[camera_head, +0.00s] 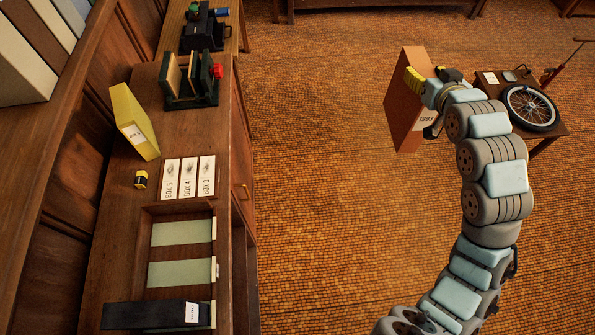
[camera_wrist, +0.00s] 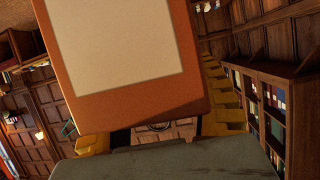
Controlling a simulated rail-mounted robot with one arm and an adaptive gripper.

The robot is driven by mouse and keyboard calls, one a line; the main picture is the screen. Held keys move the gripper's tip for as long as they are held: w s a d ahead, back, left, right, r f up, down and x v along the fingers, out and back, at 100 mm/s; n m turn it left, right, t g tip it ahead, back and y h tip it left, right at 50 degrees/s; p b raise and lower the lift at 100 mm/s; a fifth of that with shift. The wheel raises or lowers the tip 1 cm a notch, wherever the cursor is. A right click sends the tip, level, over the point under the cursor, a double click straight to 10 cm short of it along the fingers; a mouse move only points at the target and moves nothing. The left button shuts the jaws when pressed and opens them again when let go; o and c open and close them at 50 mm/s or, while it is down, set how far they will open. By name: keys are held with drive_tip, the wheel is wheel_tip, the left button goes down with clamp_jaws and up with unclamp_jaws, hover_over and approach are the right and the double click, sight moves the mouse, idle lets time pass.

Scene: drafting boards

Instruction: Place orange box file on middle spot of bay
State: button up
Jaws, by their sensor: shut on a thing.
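The orange box file (camera_head: 400,108) is upright in the air over the tiled floor, right of the bench, with a white label on its edge. My gripper (camera_head: 425,90) is shut on it. In the wrist view the file (camera_wrist: 195,108) shows a large cream panel and hides much of the yellow fingers. The bay (camera_head: 150,213) is a low wooden tray on the bench. Its far spot (camera_head: 182,232) and middle spot (camera_head: 180,273) are bare pale green pads.
On the bench are a tilted yellow box file (camera_head: 133,122), several white cards (camera_head: 188,177), a small black-and-yellow item (camera_head: 141,179) and a dark rack (camera_head: 190,85). A side table (camera_head: 552,130) with a wheel (camera_head: 530,106) stands beyond my arm. The floor between is clear.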

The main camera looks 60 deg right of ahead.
drive_tip(key=w+a+f+n+t+y+p, duration=0.1)
drive_tip(key=w+a+f+n+t+y, duration=0.3)
drive_tip(key=w+a, duration=1)
drive_tip(key=w+a+f+n+t+y+p, duration=0.15)
drive_tip(key=w+a+f+n+y, duration=0.3)
drive_tip(key=w+a, duration=0.95)
drive_tip(key=w+a+n+g+y, duration=0.1)
drive_tip(key=w+a+n+y, duration=0.2)
drive_tip(key=a, duration=0.9)
drive_tip(key=w+a+n+y, duration=0.2)
drive_tip(key=a+n+y, duration=0.2)
drive_tip(key=a, duration=0.7)
drive_tip(key=w+a+n+g+y, duration=0.1)
drive_tip(key=w+a+n+y, duration=0.2)
drive_tip(key=a, duration=0.9)
wheel_tip(320, 180, down, 10)
drive_tip(key=p, duration=0.2)
drive_tip(key=shift+s+d+f+y+p, duration=0.2)
drive_tip(key=shift+s+d+y+p, duration=0.05)
drive_tip(key=shift+s+y+p, duration=0.1)
drive_tip(key=shift+f, duration=0.1)
drive_tip(key=o, duration=1.2)
